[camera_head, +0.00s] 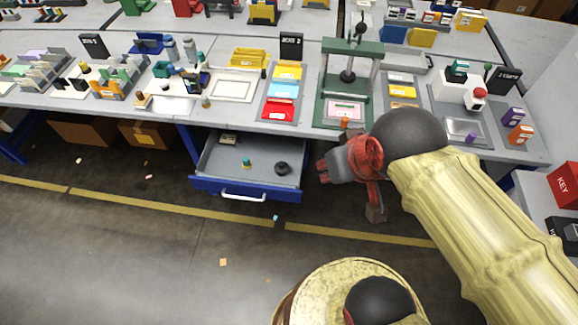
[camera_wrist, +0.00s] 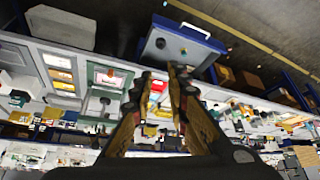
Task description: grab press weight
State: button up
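A dark round piece (camera_head: 282,168), which looks like the press weight, lies in the open drawer (camera_head: 228,183) under the bench. It also shows in the wrist view (camera_wrist: 160,43), left of a small teal-topped piece (camera_wrist: 183,51). My gripper (camera_head: 348,190) is right of the drawer, in front of the bench, apart from the piece. Its fingers are spread and empty; in the wrist view the fingertips (camera_wrist: 162,76) stand apart below the drawer. A green press (camera_head: 323,85) with a dark knob on its shaft stands on the bench above.
The drawer also holds the teal-and-yellow piece (camera_head: 247,162) and a small pale box (camera_head: 229,139). The bench top (camera_head: 220,112) is crowded with trays and parts. Cardboard boxes (camera_head: 146,134) sit under it. The floor ahead of the drawer is mostly clear, with small scraps.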

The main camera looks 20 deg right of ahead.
aim_at(281, 169)
jog(key=i+j+z, duration=0.1)
jog(key=i+j, duration=0.15)
jog(key=j, duration=0.15)
jog(key=i+j+z, duration=0.1)
jog(key=i+j, duration=0.15)
jog(key=j, duration=0.15)
jog(key=i+j+z, duration=0.1)
jog(key=i+j, duration=0.15)
jog(key=j, duration=0.2)
